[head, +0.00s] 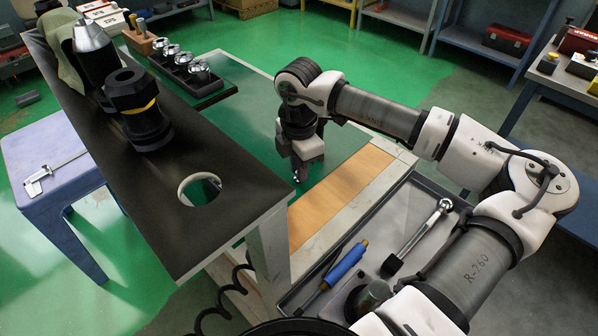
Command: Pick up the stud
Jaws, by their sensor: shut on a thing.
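My gripper (299,171) points down over the green mat (245,110) of the cart, near the edge of the wooden strip. It is shut on a small shiny metal piece, which looks like the stud (296,179); only a bit of it shows below the fingers. Whether the piece touches the surface under it, I cannot tell. Several similar chrome pieces sit in a black rack (212,97) at the back left of the mat.
A dark shelf (225,225) with a round hole stands at left, carrying a black tool holder (138,110) with a yellow band and a silver cone (92,45). A grey tray (445,190) at front right holds a ratchet (420,235) and a blue-handled tool (345,265). The mat's middle is clear.

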